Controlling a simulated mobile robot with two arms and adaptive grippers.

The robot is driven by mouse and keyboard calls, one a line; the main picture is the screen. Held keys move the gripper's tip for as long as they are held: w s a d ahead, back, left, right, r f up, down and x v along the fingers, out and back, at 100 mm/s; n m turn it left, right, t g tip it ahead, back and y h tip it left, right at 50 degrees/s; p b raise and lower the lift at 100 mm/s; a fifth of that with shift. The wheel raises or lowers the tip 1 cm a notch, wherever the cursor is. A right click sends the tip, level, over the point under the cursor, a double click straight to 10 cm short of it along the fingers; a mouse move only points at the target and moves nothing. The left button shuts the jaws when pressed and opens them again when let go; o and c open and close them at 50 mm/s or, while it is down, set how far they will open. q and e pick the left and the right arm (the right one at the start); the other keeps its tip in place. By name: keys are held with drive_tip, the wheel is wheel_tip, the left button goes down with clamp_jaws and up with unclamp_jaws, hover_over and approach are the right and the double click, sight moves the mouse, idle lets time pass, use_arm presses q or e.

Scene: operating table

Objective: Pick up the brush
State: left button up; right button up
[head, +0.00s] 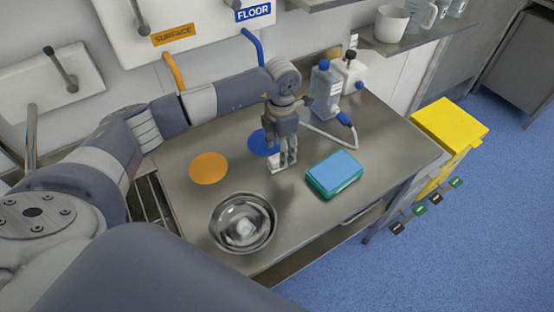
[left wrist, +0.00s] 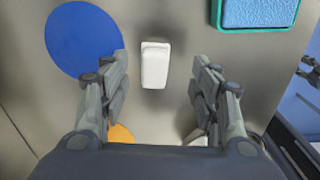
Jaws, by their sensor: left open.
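A small white block (left wrist: 155,65), which looks like the brush, lies on the steel table; no bristles show. In the head view its white edge (head: 277,170) shows just below my left gripper (head: 283,163). My left gripper is open and points down over the table. In the left wrist view its two fingers (left wrist: 158,95) stand wide apart, with the white block centred between their lines and beyond the tips. Nothing is held. My right gripper is in neither view.
A teal tray with a blue pad (head: 335,174) lies right of the gripper. A blue disc (head: 262,142), an orange disc (head: 209,168) and a metal bowl (head: 243,222) lie on the table. Bottles (head: 325,88) and a hose stand behind. The table's front right is bare.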

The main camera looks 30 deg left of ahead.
sight(277, 157)
use_arm(q)
drive_tip(key=shift+a+f, duration=0.2)
drive_tip(key=shift+f, duration=0.2)
drive_tip(key=f, duration=0.1)
drive_tip(key=f+p, duration=0.2)
drive_tip(key=shift+s+a+f, duration=0.2)
drive_tip(key=shift+a+f, duration=0.1)
drive_tip(key=shift+f, duration=0.55)
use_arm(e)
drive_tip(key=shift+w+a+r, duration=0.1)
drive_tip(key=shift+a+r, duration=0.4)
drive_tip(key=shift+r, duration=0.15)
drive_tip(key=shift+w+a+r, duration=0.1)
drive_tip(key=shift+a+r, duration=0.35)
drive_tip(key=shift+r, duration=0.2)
use_arm(q)
drive_tip(key=c, duration=1.1)
drive_tip(key=shift+c, duration=0.2)
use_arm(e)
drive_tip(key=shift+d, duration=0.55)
